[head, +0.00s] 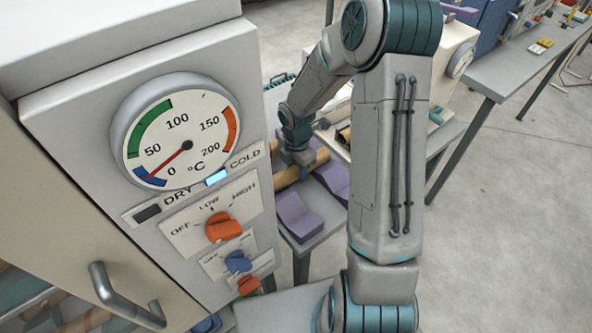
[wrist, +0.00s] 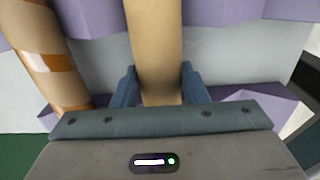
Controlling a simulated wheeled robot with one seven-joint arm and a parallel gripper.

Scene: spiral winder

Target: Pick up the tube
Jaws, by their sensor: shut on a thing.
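A plain tan cardboard tube (wrist: 155,40) runs up from between the two blue fingers of my gripper (wrist: 158,84) in the wrist view. The fingers sit one on each side of it, and the gripper is shut on it. The near end of the tube is hidden behind the gripper body. In the head view a tan tube (head: 288,180) shows beside my gripper (head: 297,175), partly covered by it. Whether the tube touches the purple supports below cannot be told.
A second tube (wrist: 37,58) with shiny orange bands lies left of the held one. Purple blocks (head: 300,217) stand on a grey table beneath. A tall cabinet with a dial (head: 176,130) and knobs stands close on the left. Open floor (head: 500,230) lies right.

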